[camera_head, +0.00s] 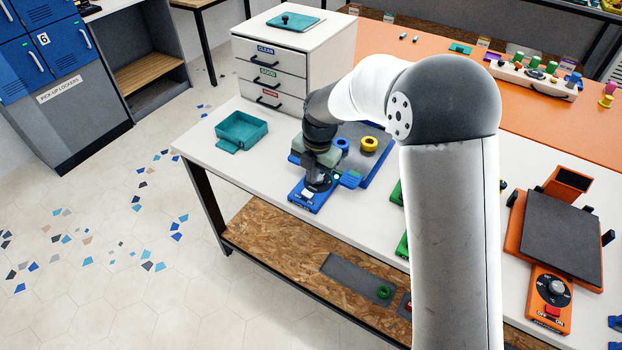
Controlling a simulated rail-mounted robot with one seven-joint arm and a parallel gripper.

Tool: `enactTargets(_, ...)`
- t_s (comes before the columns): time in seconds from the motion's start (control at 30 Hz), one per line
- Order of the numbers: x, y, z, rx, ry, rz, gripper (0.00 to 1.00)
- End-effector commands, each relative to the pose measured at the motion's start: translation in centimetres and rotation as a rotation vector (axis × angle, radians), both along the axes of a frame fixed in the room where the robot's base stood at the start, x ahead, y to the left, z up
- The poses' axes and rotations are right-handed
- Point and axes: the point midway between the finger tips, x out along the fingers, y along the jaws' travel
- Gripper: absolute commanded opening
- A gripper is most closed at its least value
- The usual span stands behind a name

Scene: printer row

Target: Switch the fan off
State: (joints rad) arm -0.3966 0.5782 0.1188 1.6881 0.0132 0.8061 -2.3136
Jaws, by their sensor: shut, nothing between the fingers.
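My gripper (317,184) points down over a blue control box (306,203) at the front of the blue machine (376,150) on the white table. The fingers are shut and empty, at or just above the box's top. A pale switch shows on the box close to the fingertips; its position is too small to read, and I cannot tell whether the fingers touch it. My gripper hides part of the box. I cannot make out a fan; my arm covers much of the middle of the view.
A teal tray (241,131) lies left of my gripper. A white drawer unit (270,68) stands behind it. An orange machine (547,240) with a dial and red switch is at the right. Green parts (401,245) show beside my arm.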

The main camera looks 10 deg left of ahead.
Motion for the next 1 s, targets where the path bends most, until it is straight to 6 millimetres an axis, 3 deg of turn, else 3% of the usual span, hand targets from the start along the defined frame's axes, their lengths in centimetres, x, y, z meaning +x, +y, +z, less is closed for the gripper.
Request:
enactTargets(0.2, -0.1, -0.9, 4.8, 0.003, -0.007, -0.001, 0.00)
enactTargets(0.4, -0.4, -1.3, 7.7, 0.001, -0.005, 0.000, 0.00)
enactTargets(0.6, -0.5, -1.5, 8.6, 0.000, -0.002, 0.000, 0.00)
enactTargets(1.0, -0.6, -0.8, 8.3, 0.014, -0.009, 0.008, 0.00)
